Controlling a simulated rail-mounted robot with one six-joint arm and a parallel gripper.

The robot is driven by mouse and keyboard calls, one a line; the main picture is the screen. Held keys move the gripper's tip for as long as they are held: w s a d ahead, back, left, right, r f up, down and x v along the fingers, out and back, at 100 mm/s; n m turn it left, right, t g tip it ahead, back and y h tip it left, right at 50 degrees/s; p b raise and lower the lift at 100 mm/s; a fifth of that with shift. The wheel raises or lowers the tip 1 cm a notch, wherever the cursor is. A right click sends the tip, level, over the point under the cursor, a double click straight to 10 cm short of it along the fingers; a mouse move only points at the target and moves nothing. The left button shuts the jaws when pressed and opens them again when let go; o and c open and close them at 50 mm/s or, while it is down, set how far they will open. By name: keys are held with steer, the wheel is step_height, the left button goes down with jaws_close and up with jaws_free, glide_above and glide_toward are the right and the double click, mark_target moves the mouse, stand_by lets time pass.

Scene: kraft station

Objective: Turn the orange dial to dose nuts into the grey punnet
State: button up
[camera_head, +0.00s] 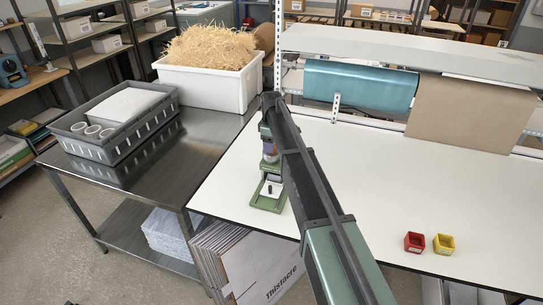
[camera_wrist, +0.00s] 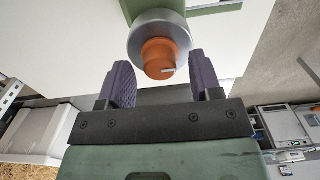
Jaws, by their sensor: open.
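In the wrist view the orange dial (camera_wrist: 159,55) sits on a round grey collar (camera_wrist: 158,24) in front of a green body (camera_wrist: 215,6). My gripper (camera_wrist: 160,68) is open, with one purple finger on each side of the dial; I see gaps between the fingers and the dial. In the head view the green dispenser (camera_head: 266,201) stands at the left part of the white table, partly hidden by my arm. The dial is not distinguishable there. A small pale thing (camera_head: 271,189) shows at the dispenser's base; I cannot tell whether it is the grey punnet.
A red box (camera_head: 414,242) and a yellow box (camera_head: 443,244) stand on the white table (camera_head: 400,190) at right. Grey crates (camera_head: 112,131) and a white bin of straw (camera_head: 205,90) stand on the steel bench. A shelf and paper rolls line the table's back.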

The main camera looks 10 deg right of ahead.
steer(key=shift+f, duration=0.3)
steer(key=shift+c, duration=0.5)
steer(key=c, duration=0.8)
steer(key=shift+c, duration=0.2)
steer(key=shift+m, duration=0.3)
